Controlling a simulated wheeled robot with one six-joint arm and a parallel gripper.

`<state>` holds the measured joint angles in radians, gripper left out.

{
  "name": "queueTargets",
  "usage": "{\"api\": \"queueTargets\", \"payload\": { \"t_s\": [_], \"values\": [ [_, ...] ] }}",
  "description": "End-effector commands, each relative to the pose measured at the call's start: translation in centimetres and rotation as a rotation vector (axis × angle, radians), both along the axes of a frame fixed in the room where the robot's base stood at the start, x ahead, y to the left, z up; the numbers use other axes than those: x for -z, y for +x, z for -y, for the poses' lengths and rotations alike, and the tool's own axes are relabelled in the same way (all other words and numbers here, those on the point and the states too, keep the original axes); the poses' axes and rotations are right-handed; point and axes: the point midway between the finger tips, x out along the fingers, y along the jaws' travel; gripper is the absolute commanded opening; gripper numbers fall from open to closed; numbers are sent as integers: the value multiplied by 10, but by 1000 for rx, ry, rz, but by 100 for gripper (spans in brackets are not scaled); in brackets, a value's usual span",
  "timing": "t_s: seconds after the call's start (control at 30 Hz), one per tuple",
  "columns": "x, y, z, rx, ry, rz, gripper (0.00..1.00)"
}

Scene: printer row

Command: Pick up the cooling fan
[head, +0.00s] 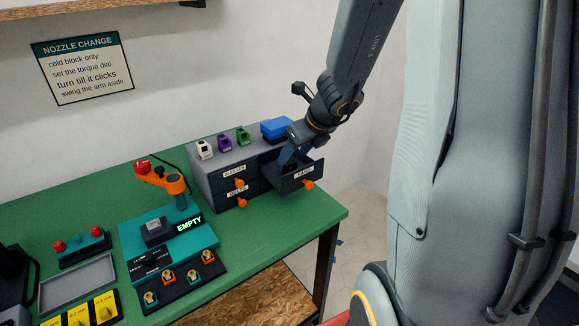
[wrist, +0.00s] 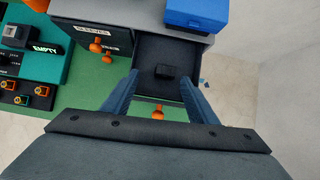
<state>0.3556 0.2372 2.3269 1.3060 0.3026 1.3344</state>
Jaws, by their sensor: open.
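The fan drawer (head: 301,171) of the grey cabinet is pulled open, with the label "FANS" on its front. Nothing is between the fingertips. In the head view my gripper (head: 286,156) reaches down at the drawer, and the fan is hidden there.
The cabinet top (head: 250,147) carries a blue box (head: 275,129) and white, purple and green small items. The "SLEEVES" drawer (head: 234,173) beside is shut. Orange knobs (head: 308,184) stick out in front. The green bench (head: 290,215) is clear before the cabinet.

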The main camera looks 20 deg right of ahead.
Motion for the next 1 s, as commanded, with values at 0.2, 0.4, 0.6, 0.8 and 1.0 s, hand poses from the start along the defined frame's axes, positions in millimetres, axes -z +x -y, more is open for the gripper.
{"api": "queueTargets", "payload": {
  "t_s": [0.2,0.4,0.6,0.8,1.0],
  "values": [
    [17,11,3,41,17,-2,53],
    [33,22,4,40,16,-3,53],
    [58,38,5,37,15,-3,53],
    [66,45,4,36,14,-1,53],
    [66,45,4,36,14,-1,51]
  ]
}}
